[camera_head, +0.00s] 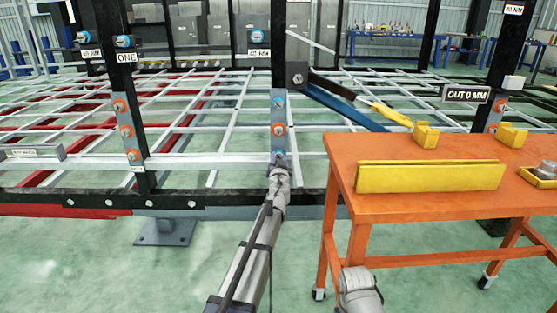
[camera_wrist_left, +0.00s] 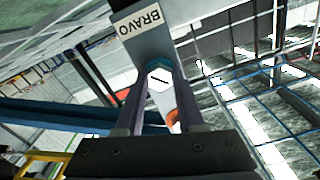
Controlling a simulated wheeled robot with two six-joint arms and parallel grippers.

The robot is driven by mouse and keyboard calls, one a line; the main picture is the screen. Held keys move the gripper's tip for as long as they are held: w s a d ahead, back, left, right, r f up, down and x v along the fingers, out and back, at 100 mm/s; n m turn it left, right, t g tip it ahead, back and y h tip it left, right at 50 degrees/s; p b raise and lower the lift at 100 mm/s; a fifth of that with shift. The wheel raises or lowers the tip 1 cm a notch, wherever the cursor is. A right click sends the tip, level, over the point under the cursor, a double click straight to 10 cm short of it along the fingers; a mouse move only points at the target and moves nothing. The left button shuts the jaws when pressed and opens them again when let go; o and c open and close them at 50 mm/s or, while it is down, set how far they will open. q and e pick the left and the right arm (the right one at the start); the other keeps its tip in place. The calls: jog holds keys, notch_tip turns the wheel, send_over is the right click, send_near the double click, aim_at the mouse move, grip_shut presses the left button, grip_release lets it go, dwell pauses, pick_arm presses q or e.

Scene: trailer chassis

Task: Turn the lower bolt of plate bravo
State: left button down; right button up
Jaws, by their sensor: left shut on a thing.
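Plate bravo (camera_head: 278,117) is an upright grey strip on the black post in the head view. It carries a blue-ringed bolt at the top (camera_head: 278,102), an orange-ringed bolt in the middle (camera_head: 278,130) and a blue-ringed lower bolt (camera_head: 279,153), mostly hidden by my left gripper (camera_head: 279,163). In the left wrist view the BRAVO label (camera_wrist_left: 140,22) sits beside the pale hex head of the lower bolt (camera_wrist_left: 159,78), which has a dark line across it. My left gripper (camera_wrist_left: 158,105) is shut on this head, one finger on each side. My right gripper is out of view.
An orange table (camera_head: 430,205) with yellow holders (camera_head: 430,177) stands close on the right. A blue bar (camera_head: 345,107) slants from the post above it. Another bolted plate (camera_head: 126,130) is on the left post. A black rail (camera_head: 90,199) runs low across the front.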

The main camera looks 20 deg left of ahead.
pick_arm(q)
jog(key=shift+w+n, duration=0.15)
jog(key=shift+n, duration=0.55)
jog(key=c, duration=0.5)
grip_release()
jog(key=v, duration=0.8)
